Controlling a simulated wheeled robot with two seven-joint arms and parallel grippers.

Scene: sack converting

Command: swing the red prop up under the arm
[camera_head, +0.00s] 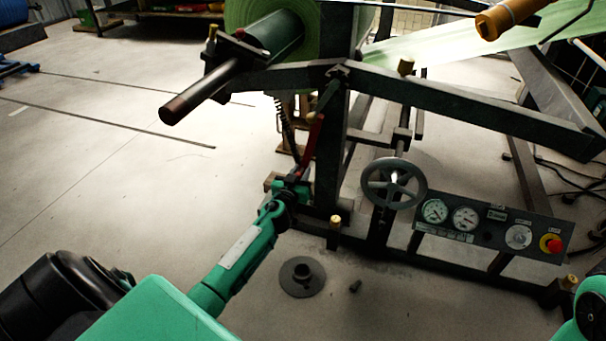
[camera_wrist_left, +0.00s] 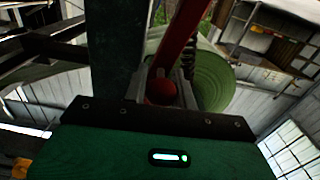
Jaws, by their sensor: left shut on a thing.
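The red prop (camera_head: 314,138) is a slim bar standing at a slant beside the dark upright of the stand, below the dark arm (camera_head: 280,77) that carries the film roll. My left gripper (camera_head: 293,182) is shut on the prop near its lower end. In the left wrist view the prop (camera_wrist_left: 183,35) rises up and to the right, and its round red end sits between the fingers of my left gripper (camera_wrist_left: 163,88). The prop's top looks apart from the arm, but the contact is hard to tell. My right gripper is not in view.
The green film roll (camera_head: 253,18) and its dark shaft (camera_head: 200,92) overhang the left side. A coil spring (camera_head: 287,128) hangs near the prop. A handwheel (camera_head: 394,184) and a gauge panel (camera_head: 490,226) stand to the right. A dark round base (camera_head: 302,277) lies on the floor. The floor at left is mostly clear.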

